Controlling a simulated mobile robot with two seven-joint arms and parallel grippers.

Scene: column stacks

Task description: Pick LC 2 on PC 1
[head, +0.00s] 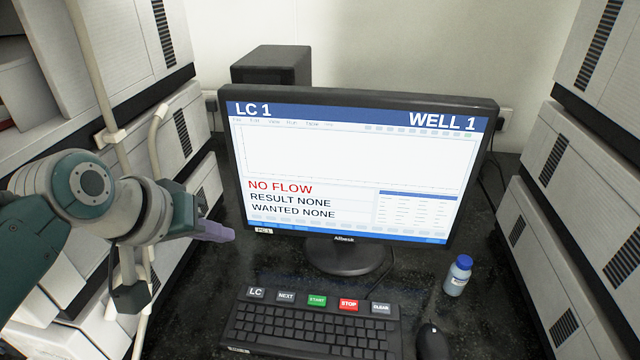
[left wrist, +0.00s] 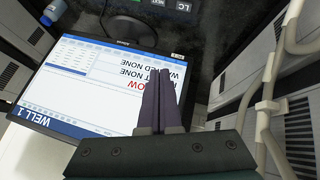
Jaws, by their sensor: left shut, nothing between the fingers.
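The monitor labelled PC 1 (head: 350,165) stands in the middle of the dark bench. Its screen reads LC 1, WELL 1, NO FLOW, RESULT NONE and WANTED NONE. The keyboard (head: 310,328) lies in front of it, with a top row of large keys: LC (head: 255,293), NEXT (head: 286,296), green START, red STOP and CLEAR. My left gripper (head: 232,234) is shut and empty, left of the monitor's lower left corner and above the bench. In the left wrist view its shut purple fingers (left wrist: 164,98) overlap the upside-down screen (left wrist: 100,85). My right gripper is not in view.
Stacks of white instrument modules stand on the left (head: 180,135) and right (head: 545,215), with pale tubes on the left. A blue-capped bottle (head: 458,277) and a black mouse (head: 432,341) are right of the keyboard. A black box (head: 271,65) stands behind the monitor.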

